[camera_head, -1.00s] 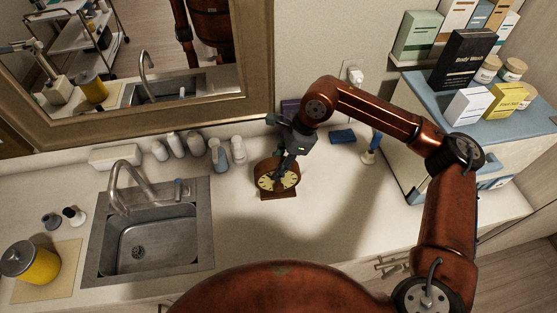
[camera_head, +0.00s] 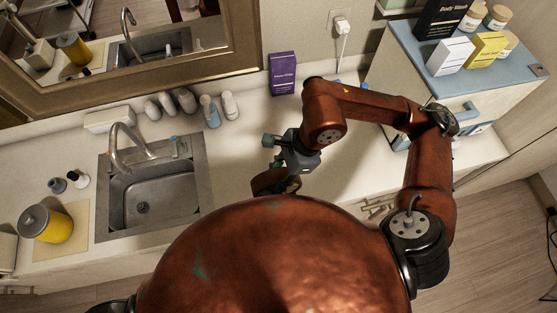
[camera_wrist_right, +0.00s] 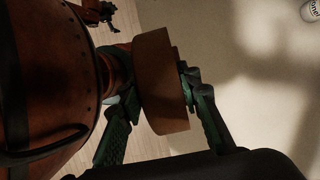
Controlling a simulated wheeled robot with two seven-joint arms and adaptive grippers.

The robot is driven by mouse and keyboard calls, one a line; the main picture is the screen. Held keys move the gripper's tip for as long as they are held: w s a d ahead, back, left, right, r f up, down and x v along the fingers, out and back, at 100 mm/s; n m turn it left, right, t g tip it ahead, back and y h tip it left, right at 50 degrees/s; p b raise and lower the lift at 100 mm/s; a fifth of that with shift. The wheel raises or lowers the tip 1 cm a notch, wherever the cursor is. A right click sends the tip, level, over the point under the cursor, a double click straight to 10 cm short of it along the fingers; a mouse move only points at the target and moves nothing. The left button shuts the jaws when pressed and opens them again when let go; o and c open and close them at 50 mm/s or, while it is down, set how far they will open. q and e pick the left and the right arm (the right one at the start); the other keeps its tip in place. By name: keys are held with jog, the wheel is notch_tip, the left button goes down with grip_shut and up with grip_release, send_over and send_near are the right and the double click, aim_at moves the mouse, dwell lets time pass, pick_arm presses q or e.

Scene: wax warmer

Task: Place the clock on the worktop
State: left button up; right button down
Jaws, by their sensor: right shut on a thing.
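The clock (camera_head: 265,181) is round with a brown case. In the head view it is near the front of the worktop, and my body hides its lower part. My right gripper (camera_head: 283,180) is shut on it. In the right wrist view the clock (camera_wrist_right: 160,80) shows as a brown case between the two green-grey fingers of the right gripper (camera_wrist_right: 160,95). Its dial is turned mostly away there. The pale worktop (camera_head: 238,150) runs behind and beside it. I cannot tell the gap between clock and worktop. My left gripper is not in view.
A steel sink (camera_head: 150,195) with a tap lies left of the clock. White bottles (camera_head: 186,100) and a purple box (camera_head: 283,73) stand along the wall. A blue-topped cabinet (camera_head: 440,70) with boxes is at the right. The worktop between sink and cabinet is mostly clear.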

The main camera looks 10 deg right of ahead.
aim_at(281, 198)
jog(key=s+p, duration=0.1)
jog(key=s, duration=0.1)
jog(key=s+r, duration=0.1)
jog(key=s, duration=0.1)
jog(key=shift+s+r+p, duration=0.15)
jog(key=shift+s+p, duration=0.1)
jog(key=shift+p, duration=0.1)
jog(key=shift+d, duration=0.1)
jog(key=w+d+f, duration=0.1)
jog(key=w, duration=0.1)
jog(key=w+f+p, duration=0.1)
jog(key=w, duration=0.2)
jog(key=w+d+f+p, duration=0.1)
jog(key=w+f, duration=0.1)
jog(key=w, duration=0.1)
jog(key=shift+d, duration=0.35)
pick_arm(q)
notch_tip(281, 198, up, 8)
jog(key=p, duration=0.3)
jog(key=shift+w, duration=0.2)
pick_arm(e)
jog(key=w+d+f, duration=0.1)
jog(key=w+f, duration=0.4)
jog(key=f, duration=0.4)
jog(key=shift+d, duration=0.15)
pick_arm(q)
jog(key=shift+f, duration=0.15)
pick_arm(e)
jog(key=shift+f, duration=0.2)
